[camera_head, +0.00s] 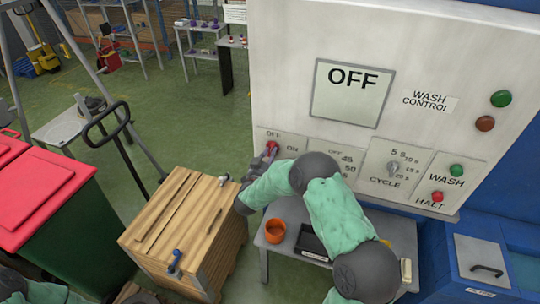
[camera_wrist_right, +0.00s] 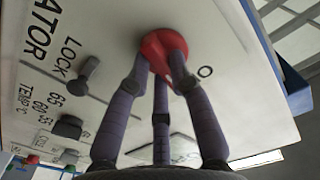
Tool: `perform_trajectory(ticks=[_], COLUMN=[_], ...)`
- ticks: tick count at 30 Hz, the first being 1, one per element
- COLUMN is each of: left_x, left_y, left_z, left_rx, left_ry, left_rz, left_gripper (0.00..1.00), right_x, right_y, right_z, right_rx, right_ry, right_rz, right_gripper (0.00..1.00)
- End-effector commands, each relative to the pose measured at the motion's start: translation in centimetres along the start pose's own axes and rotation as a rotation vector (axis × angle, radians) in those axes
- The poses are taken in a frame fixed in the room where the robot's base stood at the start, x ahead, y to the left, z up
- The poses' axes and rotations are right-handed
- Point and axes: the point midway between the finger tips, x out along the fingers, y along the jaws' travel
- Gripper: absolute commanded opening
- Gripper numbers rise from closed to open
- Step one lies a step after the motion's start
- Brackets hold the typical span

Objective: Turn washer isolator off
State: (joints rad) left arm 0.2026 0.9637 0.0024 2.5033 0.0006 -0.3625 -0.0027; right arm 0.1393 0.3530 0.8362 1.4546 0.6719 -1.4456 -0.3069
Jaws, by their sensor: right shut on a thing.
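The isolator is a red knob (camera_head: 272,146) at the lower left of the pale control panel (camera_head: 430,50), by an OFF and an ON mark. My right gripper (camera_head: 269,153) is at this knob, mostly hidden by its own arm. In the right wrist view, its fingers (camera_wrist_right: 163,66) are closed around the red knob (camera_wrist_right: 160,42). I cannot read the knob's exact position. The screen (camera_head: 352,93) on the panel reads OFF. My left gripper does not show.
Right of the knob are a temperature plate, a cycle dial (camera_head: 394,168) and wash and halt buttons (camera_head: 437,196). Below stands a small table with an orange pot (camera_head: 275,230) and a black tray (camera_head: 312,241). A wooden crate (camera_head: 160,230) and a red-lidded bin (camera_head: 40,192) stand left.

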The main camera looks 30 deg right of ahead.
Motion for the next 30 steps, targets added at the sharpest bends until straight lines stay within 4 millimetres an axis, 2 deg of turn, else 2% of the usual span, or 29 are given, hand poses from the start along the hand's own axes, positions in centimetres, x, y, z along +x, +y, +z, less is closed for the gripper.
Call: perform_trajectory(ticks=[12, 30], left_x=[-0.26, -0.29], left_y=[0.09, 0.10], left_z=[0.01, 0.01], left_rx=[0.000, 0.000], left_ry=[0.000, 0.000], left_rz=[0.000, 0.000], left_gripper=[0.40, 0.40], right_x=[-0.05, -0.06], right_y=[0.01, 0.01], right_z=[0.01, 0.03], right_rx=[-0.217, -0.257], right_ry=[-0.003, -0.003], right_rz=[-0.001, -0.001], right_gripper=[0.00, 0.00])
